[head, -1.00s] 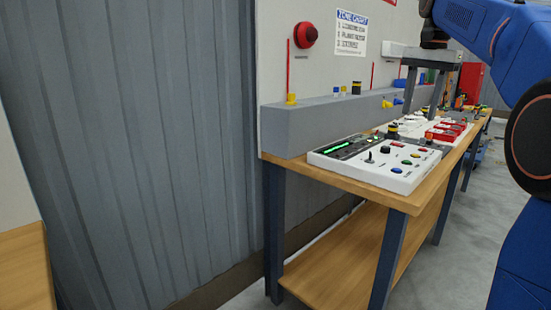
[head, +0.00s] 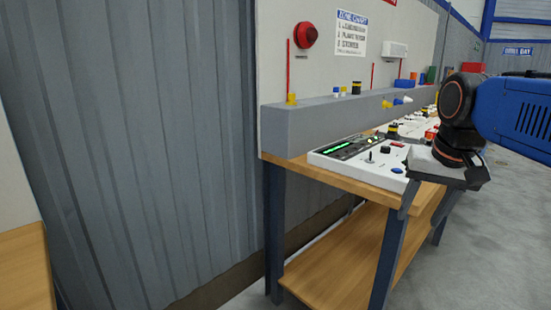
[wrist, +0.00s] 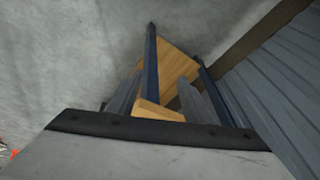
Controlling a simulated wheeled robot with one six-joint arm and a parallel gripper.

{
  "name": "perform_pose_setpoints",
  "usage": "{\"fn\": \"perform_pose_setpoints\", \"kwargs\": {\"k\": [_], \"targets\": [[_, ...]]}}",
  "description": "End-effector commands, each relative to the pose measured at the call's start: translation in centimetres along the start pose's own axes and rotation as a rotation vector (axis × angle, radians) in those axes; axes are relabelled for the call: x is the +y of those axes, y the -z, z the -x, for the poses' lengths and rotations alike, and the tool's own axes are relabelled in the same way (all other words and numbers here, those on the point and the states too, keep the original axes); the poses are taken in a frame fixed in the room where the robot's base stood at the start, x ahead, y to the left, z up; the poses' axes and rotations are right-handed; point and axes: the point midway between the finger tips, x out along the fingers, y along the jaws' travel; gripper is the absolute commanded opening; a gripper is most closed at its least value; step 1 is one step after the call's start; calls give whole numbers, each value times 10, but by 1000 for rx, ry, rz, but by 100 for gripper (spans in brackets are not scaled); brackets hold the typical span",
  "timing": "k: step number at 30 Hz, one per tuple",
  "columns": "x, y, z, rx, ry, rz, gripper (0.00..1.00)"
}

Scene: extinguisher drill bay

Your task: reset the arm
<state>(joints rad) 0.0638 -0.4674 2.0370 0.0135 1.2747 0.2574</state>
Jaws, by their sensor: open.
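My blue arm (head: 515,115) reaches in from the right in the head view. My gripper (head: 424,208) hangs at its end with the fingers pointing down, over the front right edge of the workbench (head: 350,180). The fingers stand apart and nothing is between them. In the wrist view my gripper (wrist: 156,92) shows two grey fingers, apart, with the bench's wooden parts and dark legs beyond. My gripper hides part of the white control panel (head: 352,163) and the bench edge behind it.
A grey ledge (head: 290,135) runs along the bench's back, with small coloured fittings. A red alarm (head: 305,35) and a zone chart (head: 352,33) are on the wall board. A lower wooden shelf (head: 330,245) sits under the bench. Concrete floor (head: 470,265) is free at right.

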Motion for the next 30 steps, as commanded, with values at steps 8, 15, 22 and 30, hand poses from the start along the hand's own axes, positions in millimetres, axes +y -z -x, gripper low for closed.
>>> {"fn": "perform_pose_setpoints", "kwargs": {"k": [8,15,22,30], "targets": [[18,-96,-69,62,16,182,46],[31,-153,-118,105,23,296,46],[35,-167,-132,115,24,327,46],[35,-166,-131,115,24,326,46]]}}
